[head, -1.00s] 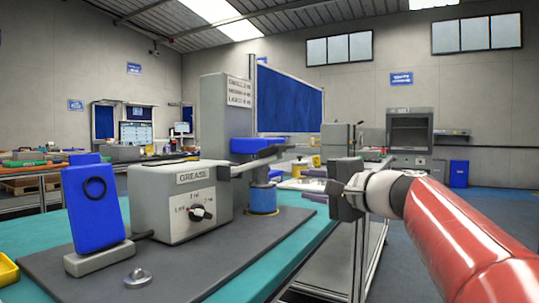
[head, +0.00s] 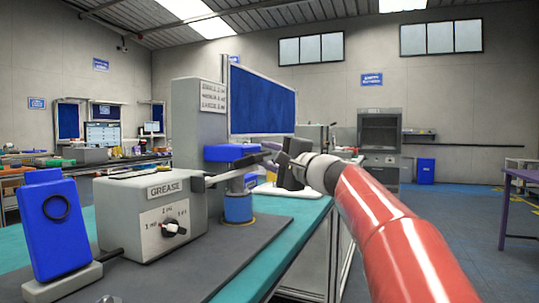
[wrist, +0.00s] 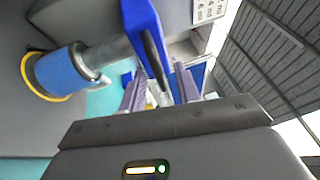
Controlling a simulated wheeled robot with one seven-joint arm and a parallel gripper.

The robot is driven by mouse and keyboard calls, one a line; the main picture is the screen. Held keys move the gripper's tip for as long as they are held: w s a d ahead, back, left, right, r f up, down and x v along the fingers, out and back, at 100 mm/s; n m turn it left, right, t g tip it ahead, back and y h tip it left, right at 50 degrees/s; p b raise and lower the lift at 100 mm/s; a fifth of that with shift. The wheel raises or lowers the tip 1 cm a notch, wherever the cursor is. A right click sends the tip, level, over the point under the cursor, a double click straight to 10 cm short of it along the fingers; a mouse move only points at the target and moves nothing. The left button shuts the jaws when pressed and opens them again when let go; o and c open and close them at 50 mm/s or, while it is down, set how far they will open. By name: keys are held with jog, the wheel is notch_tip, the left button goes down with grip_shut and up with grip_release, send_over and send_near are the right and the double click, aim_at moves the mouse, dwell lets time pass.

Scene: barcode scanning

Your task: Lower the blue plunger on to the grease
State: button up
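The grey grease station (head: 150,205) stands on a dark mat, with a tall column at its back. The blue plunger head (head: 232,152) is raised above a blue cylinder (head: 238,208) with a yellow ring at its foot. In the wrist view the plunger (wrist: 144,28) is at top centre, with a dark curved bar beside it, and the blue cylinder (wrist: 60,70) is at left, below a metal shaft. My gripper (wrist: 158,80) is open, its two fingers apart near the plunger. In the head view my gripper (head: 272,156) is just right of the plunger. Contact cannot be told.
A blue upright block with a black ring (head: 50,222) stands left of the station. A dial (head: 172,228) is on the station's front. A metal ring piece (head: 108,299) lies at the mat's front. Open floor is to the right.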

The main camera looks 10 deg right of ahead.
grip_shut()
jog(key=shift+r, duration=0.6)
grip_release()
jog(key=shift+s, duration=0.15)
jog(key=b+v, duration=0.2)
jog(key=v, duration=0.5)
jog(key=shift+s+d, duration=0.2)
jog(key=shift+s, duration=0.05)
